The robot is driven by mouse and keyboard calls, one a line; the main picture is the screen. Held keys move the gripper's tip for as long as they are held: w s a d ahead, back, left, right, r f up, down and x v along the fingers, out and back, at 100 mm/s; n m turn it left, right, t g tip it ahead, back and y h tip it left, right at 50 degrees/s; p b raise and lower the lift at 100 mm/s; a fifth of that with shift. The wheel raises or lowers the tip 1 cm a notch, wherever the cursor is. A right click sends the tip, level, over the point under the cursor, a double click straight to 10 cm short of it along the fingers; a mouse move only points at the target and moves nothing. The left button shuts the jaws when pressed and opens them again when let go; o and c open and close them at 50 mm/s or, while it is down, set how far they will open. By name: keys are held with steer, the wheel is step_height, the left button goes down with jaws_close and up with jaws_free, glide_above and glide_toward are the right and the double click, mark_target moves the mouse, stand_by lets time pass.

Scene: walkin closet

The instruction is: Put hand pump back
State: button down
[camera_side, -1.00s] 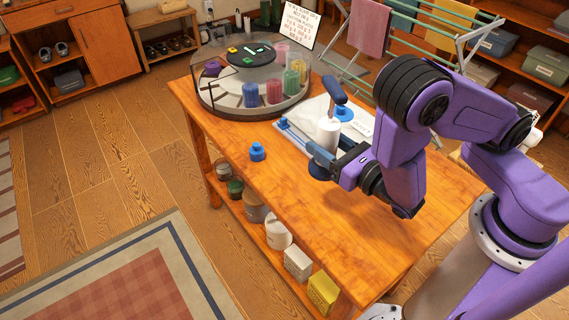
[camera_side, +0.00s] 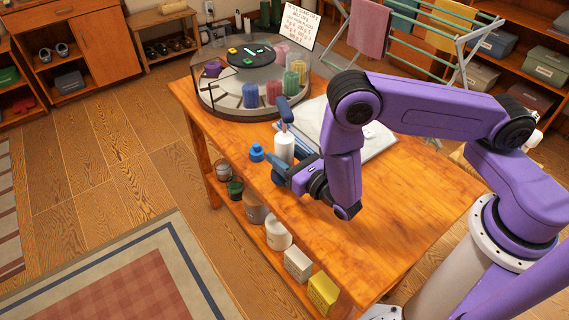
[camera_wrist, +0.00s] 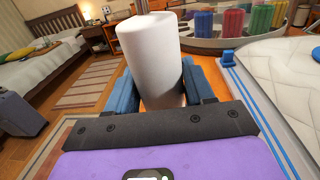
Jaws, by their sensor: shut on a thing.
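The hand pump (camera_side: 284,149) is a white cylinder with a blue-grey handle (camera_side: 285,108) on top in the side view. My gripper (camera_side: 281,172) is shut on its lower part and holds it roughly upright over the left side of the wooden table. In the wrist view the white barrel of the pump (camera_wrist: 150,50) stands between my two blue fingers (camera_wrist: 160,88). The handle is not clearly seen there. Whether the pump's base touches the table is hidden by my gripper.
A white quilted bag (camera_side: 378,139) with a blue edge strip lies behind my arm. A round clear organiser (camera_side: 218,103) with coloured rolls stands at the back. The front right tabletop is clear.

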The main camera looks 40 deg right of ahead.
steer(key=shift+f, duration=1.5)
steer(key=shift+f, duration=0.1)
steer(key=shift+c, duration=2.1)
jaws_free()
steer(key=shift+s, duration=0.3)
steer(key=s, duration=0.9)
steer(key=shift+s+d, duration=0.35)
steer(key=shift+s, duration=0.05)
steer(key=shift+s+d, duration=0.15)
steer(key=shift+s, duration=0.6)
